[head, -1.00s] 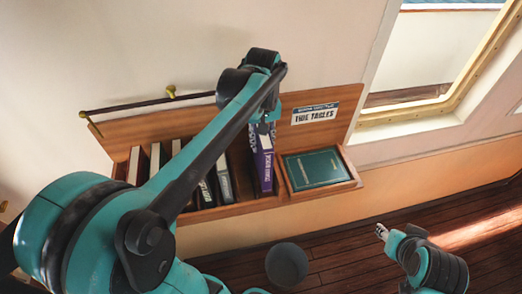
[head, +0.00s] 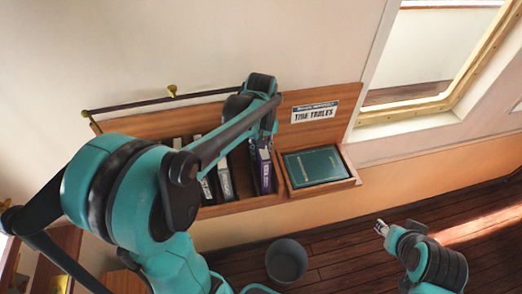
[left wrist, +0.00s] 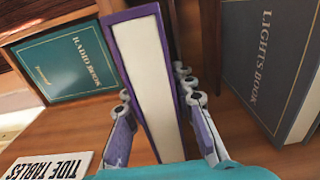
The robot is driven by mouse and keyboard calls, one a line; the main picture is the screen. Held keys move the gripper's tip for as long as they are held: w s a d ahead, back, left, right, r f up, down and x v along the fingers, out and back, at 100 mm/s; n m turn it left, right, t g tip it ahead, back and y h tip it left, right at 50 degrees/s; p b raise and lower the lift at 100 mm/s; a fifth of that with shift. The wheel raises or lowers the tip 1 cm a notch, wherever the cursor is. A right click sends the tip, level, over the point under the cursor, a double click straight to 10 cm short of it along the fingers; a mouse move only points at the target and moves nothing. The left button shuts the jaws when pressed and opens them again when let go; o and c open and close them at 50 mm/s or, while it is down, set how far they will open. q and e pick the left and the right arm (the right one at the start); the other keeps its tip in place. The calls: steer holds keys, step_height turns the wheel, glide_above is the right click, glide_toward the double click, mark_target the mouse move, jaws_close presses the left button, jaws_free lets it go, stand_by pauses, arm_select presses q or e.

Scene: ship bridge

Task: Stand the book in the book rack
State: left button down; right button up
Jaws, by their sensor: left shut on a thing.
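The purple book (head: 262,172) with white pages is upright in the right part of the wooden book rack (head: 240,205), close to a dark divider. In the left wrist view the purple book (left wrist: 148,85) fills the middle, pages facing the camera. My left gripper (left wrist: 155,88) is shut on it, one finger on each side. Whether its bottom touches the rack floor is hidden. In the head view my left arm covers much of the rack's left side. My right gripper (head: 381,228) is far from the rack, low at right; its jaw opening is too small to tell.
A green Radio Book (head: 314,166) lies in the side tray at the rack's right. The grey Lights Book (left wrist: 272,60) stands apart from the purple book, with a gap between. A rail (head: 150,101) runs above the rack. A grey bin (head: 286,260) stands on the floor.

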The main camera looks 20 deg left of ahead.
arm_select(q)
steer(key=shift+f, duration=0.2)
steer(key=c, duration=1.3)
jaws_free()
steer(key=shift+o, duration=0.2)
steer(key=shift+r, duration=0.15)
